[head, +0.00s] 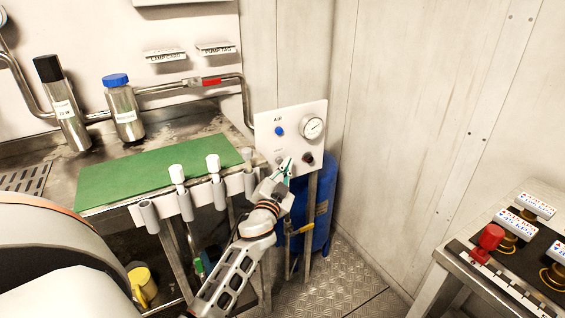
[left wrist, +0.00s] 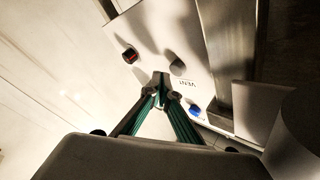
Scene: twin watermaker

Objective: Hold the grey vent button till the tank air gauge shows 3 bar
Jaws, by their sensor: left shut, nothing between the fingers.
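The gauge's needle is too small to read. The grey vent button (left wrist: 178,67) shows in the left wrist view above the word VENT. My left gripper (head: 287,166) is shut and empty in front of the panel's lower part. In the left wrist view its fingertips (left wrist: 160,88) are just beside the grey button; I cannot tell whether they touch it.
A blue tank (head: 322,205) stands below the panel. A steel bench with a green mat (head: 150,168), two bottles and a rack of tubes is on the left. A side table with a red knob (head: 489,238) is at the right. The floor (head: 350,270) between is clear.

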